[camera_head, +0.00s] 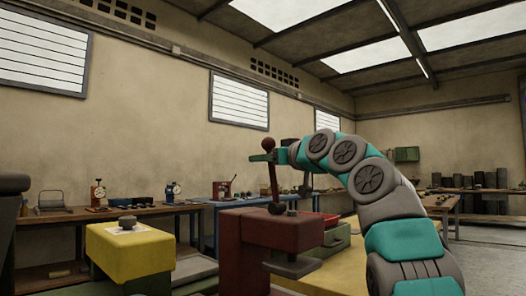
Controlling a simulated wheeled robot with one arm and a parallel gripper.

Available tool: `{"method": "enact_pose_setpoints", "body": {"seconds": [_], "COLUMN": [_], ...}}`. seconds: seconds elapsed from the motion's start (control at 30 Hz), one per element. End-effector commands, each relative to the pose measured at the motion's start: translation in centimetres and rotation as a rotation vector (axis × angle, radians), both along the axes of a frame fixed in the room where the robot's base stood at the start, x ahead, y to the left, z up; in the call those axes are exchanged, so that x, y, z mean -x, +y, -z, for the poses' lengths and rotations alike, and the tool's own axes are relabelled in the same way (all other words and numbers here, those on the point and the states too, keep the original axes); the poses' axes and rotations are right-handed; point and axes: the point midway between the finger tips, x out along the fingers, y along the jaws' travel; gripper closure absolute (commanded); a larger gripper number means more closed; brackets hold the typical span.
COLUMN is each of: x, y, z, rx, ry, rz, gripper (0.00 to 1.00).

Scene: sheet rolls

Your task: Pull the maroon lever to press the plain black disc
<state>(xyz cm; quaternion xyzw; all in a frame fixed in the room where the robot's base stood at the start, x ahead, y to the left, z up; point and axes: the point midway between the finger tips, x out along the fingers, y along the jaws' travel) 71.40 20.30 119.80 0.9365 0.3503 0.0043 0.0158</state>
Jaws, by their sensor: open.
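The maroon lever (273,182) stands nearly upright, with a round ball on top, on a maroon press body (270,231). My gripper (268,157) is at the lever's upper part, just below the ball. A flat dark plate (292,266) juts out low at the front of the press. A small dark round piece (127,222) sits on a pale sheet on a yellow block at left. Which piece is the plain black disc is unclear.
The yellow block (135,252) stands left of the press, with a gap between. A yellow surface (340,277) and a green box (335,243) lie to the right. Benches with tools line the back wall; a blue-edged bench (205,204) stands behind the press.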

Motion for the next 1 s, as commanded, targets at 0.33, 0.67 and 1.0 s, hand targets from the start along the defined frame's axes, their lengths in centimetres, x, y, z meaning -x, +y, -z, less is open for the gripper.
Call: {"method": "enact_pose_setpoints", "body": {"seconds": [0.33,0.67,1.0], "x": [-0.63,-0.60,-0.60], "y": [0.57,0.56,0.55], "z": [-0.05,-0.09,-0.11], "rx": [-0.001,-0.001,-0.001], "ry": [-0.002,-0.003,-0.003], "rz": [0.001,0.001,0.001], "gripper": [0.48,0.85,1.00]}}
